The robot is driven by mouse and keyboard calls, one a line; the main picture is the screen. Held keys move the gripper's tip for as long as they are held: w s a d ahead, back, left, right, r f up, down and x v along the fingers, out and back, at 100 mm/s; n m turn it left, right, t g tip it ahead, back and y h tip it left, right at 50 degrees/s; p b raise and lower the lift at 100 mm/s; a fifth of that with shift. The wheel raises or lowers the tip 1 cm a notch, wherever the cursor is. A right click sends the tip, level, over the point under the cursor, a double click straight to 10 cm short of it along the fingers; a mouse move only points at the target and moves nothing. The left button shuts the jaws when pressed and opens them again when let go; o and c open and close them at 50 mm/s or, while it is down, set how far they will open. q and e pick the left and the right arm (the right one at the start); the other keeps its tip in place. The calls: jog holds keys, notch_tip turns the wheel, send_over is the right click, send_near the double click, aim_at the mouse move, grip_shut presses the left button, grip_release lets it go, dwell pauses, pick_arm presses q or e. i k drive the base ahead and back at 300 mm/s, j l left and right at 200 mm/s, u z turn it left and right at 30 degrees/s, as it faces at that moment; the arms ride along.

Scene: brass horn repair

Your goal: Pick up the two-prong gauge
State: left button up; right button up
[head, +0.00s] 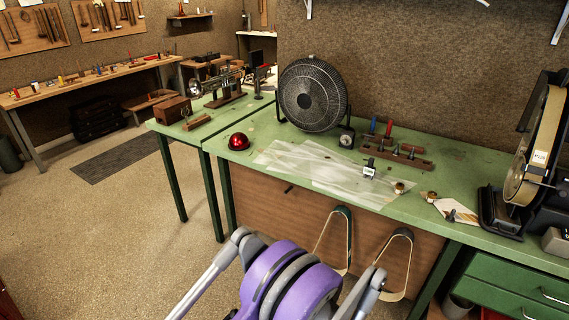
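I cannot make out a two-prong gauge with certainty. A small dark piece with a white label (369,170) stands on the clear sheet on the green bench; its shape is too small to tell whether it has two prongs. A small round dial-like piece (347,138) stands on the bench at the right of the fan's foot. Neither of my grippers is in view. Purple and grey parts of my own body fill the bottom middle, in front of the bench and apart from these pieces.
The green bench (245,160) carries a black fan (312,95), a red dome (239,141), a wooden rack with upright tools (397,152), small brass rings (399,188) and a belt sander (530,150). Loops hang on the front (333,240). The floor at left (90,230) is clear.

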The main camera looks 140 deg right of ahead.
aim_at(369, 170)
jog(key=z, duration=5.25)
jog(key=i+z, duration=0.15)
jog(key=i, duration=0.3)
jog(key=i+z, duration=0.15)
jog(key=i, duration=0.3)
jog(key=i+j+z, duration=0.2)
jog(key=i, duration=0.25)
jog(key=i+j+z, duration=0.15)
jog(key=i, duration=0.25)
jog(key=i+j+z, duration=0.15)
jog(key=i, duration=0.3)
